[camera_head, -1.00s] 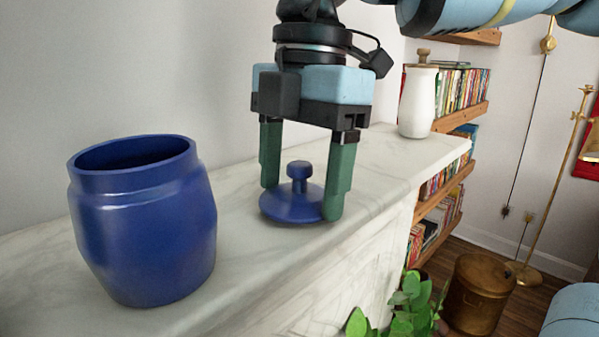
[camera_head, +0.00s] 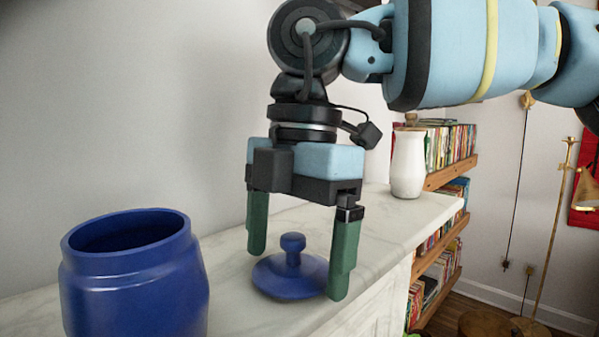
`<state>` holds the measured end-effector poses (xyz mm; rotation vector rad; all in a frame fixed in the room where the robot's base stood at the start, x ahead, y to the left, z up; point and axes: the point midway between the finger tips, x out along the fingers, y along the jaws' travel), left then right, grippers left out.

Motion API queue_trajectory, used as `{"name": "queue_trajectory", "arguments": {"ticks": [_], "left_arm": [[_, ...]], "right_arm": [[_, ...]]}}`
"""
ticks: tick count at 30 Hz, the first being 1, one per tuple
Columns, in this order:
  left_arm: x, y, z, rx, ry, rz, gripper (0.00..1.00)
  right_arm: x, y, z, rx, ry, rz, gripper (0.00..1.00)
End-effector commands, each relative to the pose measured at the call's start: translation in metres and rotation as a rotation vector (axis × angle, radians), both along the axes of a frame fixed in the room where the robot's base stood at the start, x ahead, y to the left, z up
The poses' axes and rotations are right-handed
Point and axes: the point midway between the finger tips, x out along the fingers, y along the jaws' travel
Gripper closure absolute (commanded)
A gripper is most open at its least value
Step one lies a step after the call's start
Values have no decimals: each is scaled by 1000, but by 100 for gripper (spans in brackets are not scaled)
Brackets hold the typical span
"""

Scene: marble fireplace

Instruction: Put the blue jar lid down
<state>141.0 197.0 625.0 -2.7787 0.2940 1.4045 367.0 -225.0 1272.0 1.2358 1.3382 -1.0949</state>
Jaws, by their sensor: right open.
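The blue jar lid (camera_head: 290,275) lies flat on the white marble mantel (camera_head: 378,226), its round knob upward. My right gripper (camera_head: 296,275) comes from above with its two green fingers apart, one on each side of the lid. The fingers are clear of the knob, and the right fingertip is close to the lid's rim; I cannot tell whether it touches. The open blue jar (camera_head: 135,285) stands upright on the mantel to the left, its lower part cut off by the frame. My left gripper is not in view.
A white jar with a wooden stopper (camera_head: 408,165) stands farther back on the mantel. Wooden shelves with books (camera_head: 445,175) are beyond it. A brass lamp (camera_head: 555,215) stands at the right. The mantel between lid and white jar is clear.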

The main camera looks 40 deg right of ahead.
Motion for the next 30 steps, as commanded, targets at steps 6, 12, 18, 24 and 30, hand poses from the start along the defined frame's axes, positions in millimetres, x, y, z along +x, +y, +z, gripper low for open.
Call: {"name": "queue_trajectory", "arguments": {"ticks": [6, 12, 18, 24, 30], "left_arm": [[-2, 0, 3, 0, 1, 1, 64], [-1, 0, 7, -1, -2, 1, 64], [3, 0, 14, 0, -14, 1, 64], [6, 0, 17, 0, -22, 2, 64], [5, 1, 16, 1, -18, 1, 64]], "right_arm": [[1, -3, 29, -1, -6, -4, 6], [1, -8, 70, 0, -6, -3, 6], [1, -12, 104, 2, -4, 0, 6], [1, -14, 120, 1, -2, 0, 6], [1, -15, 121, 0, -1, -1, 6]]}}
